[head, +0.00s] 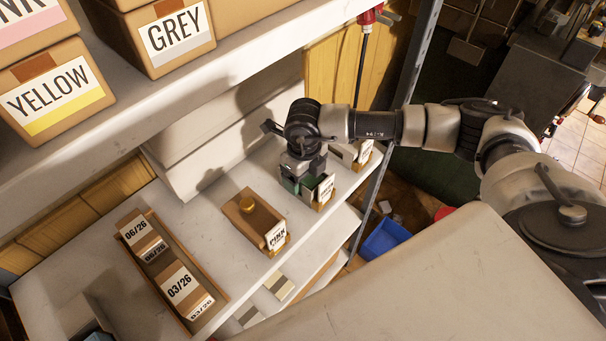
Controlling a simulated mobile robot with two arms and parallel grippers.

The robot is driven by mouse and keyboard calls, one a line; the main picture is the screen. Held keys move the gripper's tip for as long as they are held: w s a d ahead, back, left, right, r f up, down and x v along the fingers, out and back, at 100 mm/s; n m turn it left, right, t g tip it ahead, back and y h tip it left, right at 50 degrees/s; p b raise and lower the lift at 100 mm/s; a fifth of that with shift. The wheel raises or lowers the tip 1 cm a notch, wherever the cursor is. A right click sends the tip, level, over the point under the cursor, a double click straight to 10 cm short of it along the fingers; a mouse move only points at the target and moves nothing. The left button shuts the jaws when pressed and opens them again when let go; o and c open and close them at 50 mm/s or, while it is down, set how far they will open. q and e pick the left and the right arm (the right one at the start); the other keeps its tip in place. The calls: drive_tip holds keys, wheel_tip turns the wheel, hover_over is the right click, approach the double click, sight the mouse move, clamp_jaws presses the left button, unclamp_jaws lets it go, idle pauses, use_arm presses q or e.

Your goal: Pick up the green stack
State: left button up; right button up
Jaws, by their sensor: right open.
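A box (322,190) with a white label on its front stands on the shelf below my right arm. A dark green thing (290,184), probably the green stack, shows at its left side. My right gripper (303,166) points down right over it. The jaws are open, but the wrist hides most of the fingers and much of the green thing. I cannot tell whether the fingers touch it. My left gripper is not in view.
A long tray (215,299) holds dated boxes. Boxes marked GREY (176,38) and YELLOW (55,93) stand on the upper shelf (240,72). A metal post (411,65) stands beside my right arm.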

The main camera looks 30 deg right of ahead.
drive_tip(key=shift+f, duration=0.45)
drive_tip(key=shift+c, duration=0.3)
drive_tip(key=c, duration=1)
drive_tip(key=shift+r, duration=0.1)
drive_tip(key=shift+c, duration=0.2)
